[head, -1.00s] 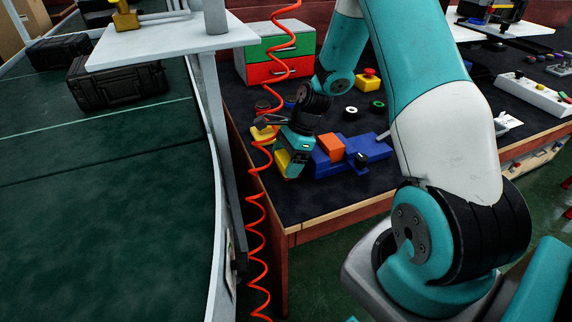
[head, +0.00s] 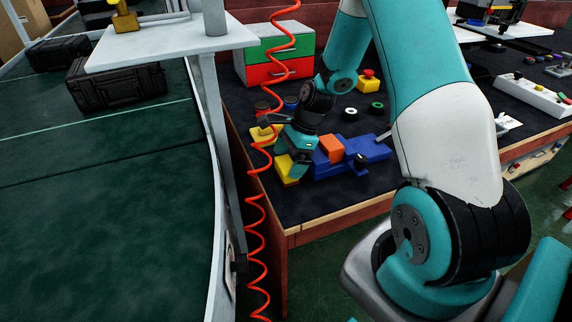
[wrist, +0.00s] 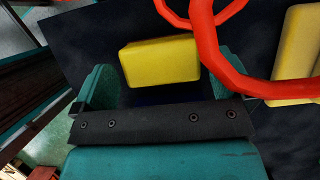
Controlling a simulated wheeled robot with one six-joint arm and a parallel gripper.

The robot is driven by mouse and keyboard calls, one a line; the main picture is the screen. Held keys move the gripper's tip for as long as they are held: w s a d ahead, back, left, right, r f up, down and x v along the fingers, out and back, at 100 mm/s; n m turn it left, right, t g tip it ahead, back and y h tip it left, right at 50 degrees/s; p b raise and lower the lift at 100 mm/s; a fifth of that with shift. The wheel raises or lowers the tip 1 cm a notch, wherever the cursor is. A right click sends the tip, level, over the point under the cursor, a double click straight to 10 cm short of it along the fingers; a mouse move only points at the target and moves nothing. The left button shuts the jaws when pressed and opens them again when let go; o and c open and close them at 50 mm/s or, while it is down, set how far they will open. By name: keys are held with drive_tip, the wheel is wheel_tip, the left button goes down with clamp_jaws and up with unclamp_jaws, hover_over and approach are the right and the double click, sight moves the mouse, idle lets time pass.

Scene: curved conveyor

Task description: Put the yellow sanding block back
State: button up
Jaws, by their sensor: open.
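A yellow block (wrist: 160,61) lies ahead of and between the fingers of my gripper (wrist: 163,80) in the wrist view. In the head view this yellow block (head: 285,170) shows at the left end of a blue fixture (head: 367,147), partly hidden by my gripper (head: 295,160). My gripper is open and appears not to hold the block. A second yellow piece (head: 262,134) lies farther back on the bench, and it shows at the right edge of the wrist view (wrist: 296,55). I cannot tell for sure which is the sanding block.
A red coiled hose (head: 254,212) hangs close to my gripper and crosses the wrist view (wrist: 215,60). An orange block (head: 331,148) sits on the blue fixture. A green and red drawer box (head: 277,68) stands behind. The dark bench's near corner (head: 300,205) is clear.

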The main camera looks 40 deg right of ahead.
drive_tip(key=v, duration=0.9)
drive_tip(key=shift+d+r, duration=0.15)
drive_tip(key=shift+r, duration=0.15)
drive_tip(key=shift+s, duration=0.1)
drive_tip(key=s+a+r+n+p, duration=0.3)
drive_tip(key=s+a+r+n, duration=0.6)
drive_tip(key=a+n, duration=0.4)
drive_tip(key=s+a+r+n+p, duration=0.3)
drive_tip(key=s+a+r+n, duration=0.7)
drive_tip(key=a+n, duration=0.3)
drive_tip(key=shift+s+r+n+g, duration=0.3)
drive_tip(key=shift+r+n+g, duration=0.15)
drive_tip(key=shift+n, duration=0.35)
drive_tip(key=shift+a, duration=0.1)
